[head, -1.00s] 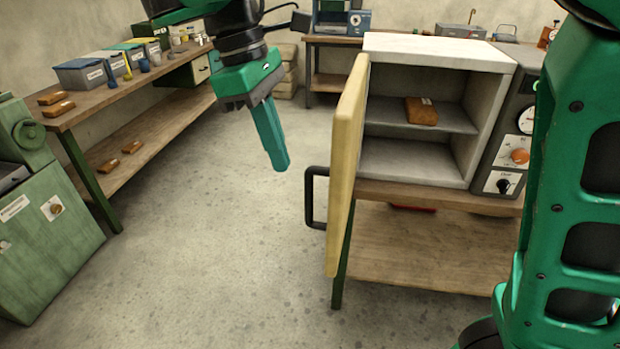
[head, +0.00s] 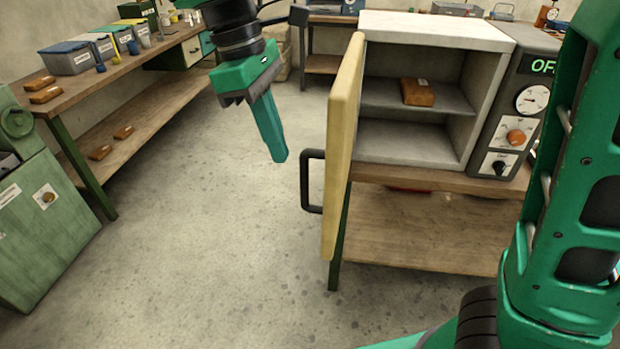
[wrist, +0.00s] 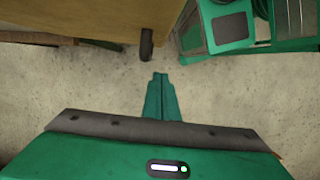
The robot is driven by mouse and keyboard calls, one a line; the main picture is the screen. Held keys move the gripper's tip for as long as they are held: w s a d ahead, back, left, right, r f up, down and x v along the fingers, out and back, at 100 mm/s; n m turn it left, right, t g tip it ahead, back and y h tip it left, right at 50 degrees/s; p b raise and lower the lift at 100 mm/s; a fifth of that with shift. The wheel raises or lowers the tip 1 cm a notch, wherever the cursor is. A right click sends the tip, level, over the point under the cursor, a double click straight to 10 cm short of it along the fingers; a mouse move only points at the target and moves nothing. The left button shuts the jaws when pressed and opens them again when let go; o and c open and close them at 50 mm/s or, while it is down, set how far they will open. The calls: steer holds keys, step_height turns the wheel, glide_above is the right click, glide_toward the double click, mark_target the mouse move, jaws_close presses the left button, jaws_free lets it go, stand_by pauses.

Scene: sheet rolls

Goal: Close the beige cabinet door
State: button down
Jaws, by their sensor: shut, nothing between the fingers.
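The beige cabinet door (head: 342,150) stands wide open in the head view, swung out toward me at the left side of the cabinet (head: 435,30). Its black handle (head: 311,182) is on the door's left face. My gripper (head: 279,158) is shut and empty, pointing down, to the left of the door and apart from it. In the wrist view, the shut fingers (wrist: 160,76) point at the dark handle (wrist: 147,44), with a gap between, and the beige door (wrist: 100,18) fills the top left.
The cabinet stands on a wooden bench (head: 430,230) beside a grey control unit (head: 510,130). A brown block (head: 418,92) lies on its inner shelf. A green machine (head: 50,220) and a long workbench (head: 130,75) are at the left. The floor between is clear.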

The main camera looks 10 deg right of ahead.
mark_target(303, 180)
steer(key=d+f, duration=0.1)
steer(key=f, duration=0.1)
steer(key=s+d+f, duration=0.1)
steer(key=f, duration=0.1)
steer(key=d+f, duration=0.2)
steer(key=f, duration=0.1)
steer(key=shift+s, duration=0.4)
steer(key=shift+s+d+f, duration=0.1)
steer(key=shift+s+d, duration=0.15)
steer(key=shift+d, duration=0.4)
steer(key=shift+s, duration=0.1)
